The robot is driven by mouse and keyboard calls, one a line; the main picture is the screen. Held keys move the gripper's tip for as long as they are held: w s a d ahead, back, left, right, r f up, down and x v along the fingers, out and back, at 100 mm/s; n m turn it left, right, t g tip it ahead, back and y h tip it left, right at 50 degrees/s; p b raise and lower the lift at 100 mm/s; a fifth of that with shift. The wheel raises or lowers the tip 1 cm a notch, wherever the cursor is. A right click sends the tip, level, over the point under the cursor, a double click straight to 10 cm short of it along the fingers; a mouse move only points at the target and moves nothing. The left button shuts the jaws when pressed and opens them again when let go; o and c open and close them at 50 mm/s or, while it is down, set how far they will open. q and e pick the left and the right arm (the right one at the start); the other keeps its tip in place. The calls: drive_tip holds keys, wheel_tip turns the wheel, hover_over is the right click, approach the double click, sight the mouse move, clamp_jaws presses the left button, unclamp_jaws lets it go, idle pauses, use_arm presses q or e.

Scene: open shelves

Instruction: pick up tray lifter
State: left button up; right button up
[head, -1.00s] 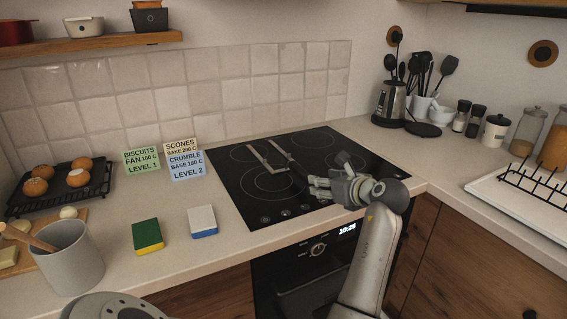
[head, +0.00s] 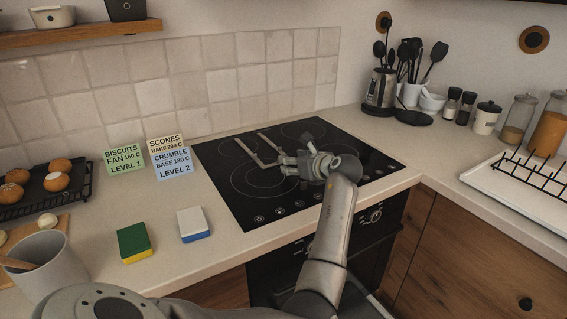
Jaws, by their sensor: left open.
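The tray lifter (head: 246,154) is a thin, pale metal bracket with two prongs. It lies on the black cooktop (head: 237,203), towards its back left. My right gripper is not in view.
Label cards (head: 168,160) and two sponges (head: 134,243) (head: 193,224) stand left of the cooktop. A black tray of buns (head: 82,194) and a grey cup (head: 48,268) are further left. A kettle (head: 380,97), utensils and jars (head: 486,118) stand at the back right. A white drying tray (head: 483,184) is at the right.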

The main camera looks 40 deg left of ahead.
use_arm(q)
drive_tip(key=shift+x, duration=1.05)
drive_tip(key=shift+f, duration=0.1)
clamp_jaws()
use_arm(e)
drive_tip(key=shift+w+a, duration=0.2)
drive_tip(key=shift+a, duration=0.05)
use_arm(q)
drive_tip(key=shift+r, duration=0.25)
